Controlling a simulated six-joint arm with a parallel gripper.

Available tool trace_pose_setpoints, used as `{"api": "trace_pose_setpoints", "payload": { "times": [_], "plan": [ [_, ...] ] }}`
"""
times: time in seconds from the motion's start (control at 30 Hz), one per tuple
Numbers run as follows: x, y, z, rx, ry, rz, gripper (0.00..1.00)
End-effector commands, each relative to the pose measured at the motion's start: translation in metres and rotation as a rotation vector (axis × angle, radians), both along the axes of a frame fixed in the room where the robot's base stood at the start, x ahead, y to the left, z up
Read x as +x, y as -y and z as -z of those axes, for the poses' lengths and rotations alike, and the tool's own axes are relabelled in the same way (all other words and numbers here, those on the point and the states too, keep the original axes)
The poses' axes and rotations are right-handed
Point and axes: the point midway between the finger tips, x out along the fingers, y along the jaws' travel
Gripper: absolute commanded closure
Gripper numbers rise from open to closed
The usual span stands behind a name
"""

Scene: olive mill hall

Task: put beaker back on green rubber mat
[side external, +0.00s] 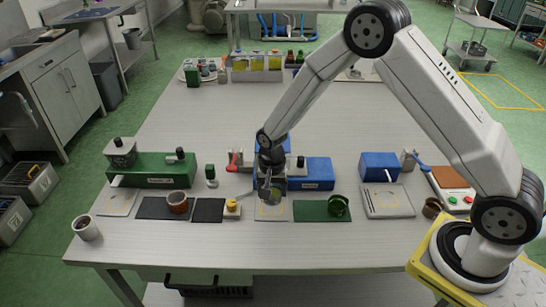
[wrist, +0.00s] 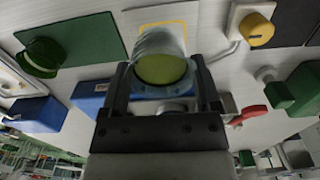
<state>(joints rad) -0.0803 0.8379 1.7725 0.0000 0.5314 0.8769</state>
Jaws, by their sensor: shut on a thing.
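The beaker (wrist: 160,68) is clear glass with yellow-green liquid in it. My gripper (wrist: 163,80) is shut on it, one finger on each side. In the side external view my gripper (side external: 270,188) holds the beaker (side external: 270,196) over a pale plate with a yellow outline (side external: 270,214); I cannot tell whether it touches the plate. The green rubber mat (side external: 311,212) lies just right of that plate. It shows at the upper left of the wrist view (wrist: 85,30). A dark green round object (side external: 338,206) stands at the mat's right end.
A blue device (side external: 318,173) stands behind the plate and mat. Left are a yellow knob (side external: 232,206), dark mats (side external: 208,210) and a brown cup (side external: 178,202). A pale plate (side external: 388,200) lies right of the green mat. The mat's left part is bare.

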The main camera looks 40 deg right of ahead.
Motion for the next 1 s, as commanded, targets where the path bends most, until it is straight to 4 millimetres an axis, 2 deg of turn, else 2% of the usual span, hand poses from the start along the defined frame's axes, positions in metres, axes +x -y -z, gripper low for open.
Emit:
{"api": "trace_pose_setpoints", "payload": {
  "times": [0.17,0.4,0.6,1.0],
  "plan": [
    [-0.009,0.018,0.001,0.000,-0.001,0.090,0.64],
    [-0.033,0.057,0.005,-0.001,-0.001,0.318,0.64],
    [-0.052,0.080,0.007,0.000,0.001,0.472,0.64],
    [-0.057,0.085,0.009,0.001,0.001,0.514,0.64]
  ]
}}
